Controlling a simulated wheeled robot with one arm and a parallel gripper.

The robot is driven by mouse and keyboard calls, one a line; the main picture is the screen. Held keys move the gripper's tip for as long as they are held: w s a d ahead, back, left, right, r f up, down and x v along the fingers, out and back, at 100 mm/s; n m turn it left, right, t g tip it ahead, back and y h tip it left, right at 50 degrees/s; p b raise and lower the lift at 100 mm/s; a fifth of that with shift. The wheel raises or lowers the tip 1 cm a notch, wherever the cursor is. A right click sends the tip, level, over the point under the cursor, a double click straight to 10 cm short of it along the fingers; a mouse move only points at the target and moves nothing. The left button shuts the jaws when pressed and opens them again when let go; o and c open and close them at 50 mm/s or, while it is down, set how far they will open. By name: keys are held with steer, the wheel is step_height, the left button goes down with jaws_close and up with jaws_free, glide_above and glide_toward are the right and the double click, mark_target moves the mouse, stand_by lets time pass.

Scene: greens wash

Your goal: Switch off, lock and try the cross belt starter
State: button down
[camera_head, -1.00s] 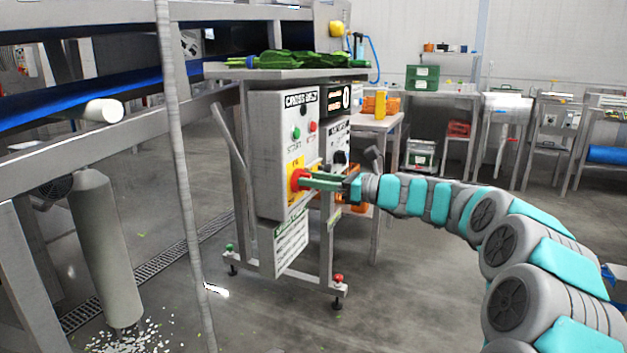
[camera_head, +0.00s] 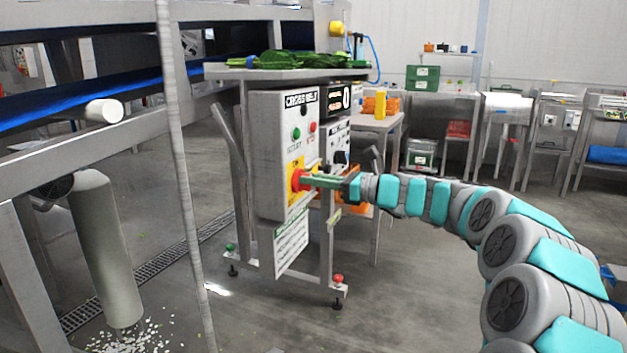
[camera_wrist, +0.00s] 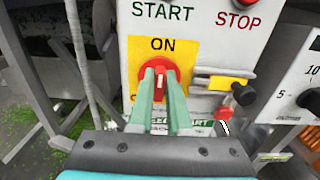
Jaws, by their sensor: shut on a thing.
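The cross belt starter (camera_head: 270,150) is a grey box with a green start button (camera_head: 296,133) and a red stop button (camera_head: 313,127). Its red rotary switch (camera_wrist: 147,80) sits on a yellow plate (camera_wrist: 178,52) marked ON at the top. My gripper (camera_wrist: 160,84) is shut on the red switch knob, one green finger on each side. The white mark on the knob stands close to upright, toward ON. The lower part of the plate is mostly hidden by the fingers. A hasp-like metal bar with a yellow tag (camera_wrist: 228,83) sits right of the switch.
A second control panel (camera_wrist: 300,80) with a black dial stands close on the right. A table top with leafy greens (camera_head: 290,60) is above the starter. A grey post (camera_head: 175,150) stands to the left. The floor to the right is open.

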steer(key=shift+n, duration=0.4)
steer(key=n+b, duration=0.2)
steer(key=n, duration=0.2)
steer(key=n+b, duration=0.3)
steer(key=n, duration=0.1)
steer(key=s+f+n+b, duration=0.1)
steer(key=n+b, duration=0.2)
steer(key=n, duration=0.1)
steer(key=shift+a+n, duration=0.2)
steer(key=shift+n, duration=0.2)
steer(key=n+b, duration=0.3)
steer(key=n, duration=0.1)
steer(key=shift+f, duration=0.1)
steer(key=shift+n, duration=0.3)
steer(key=c, duration=0.9)
jaws_free()
steer(key=shift+o, duration=0.2)
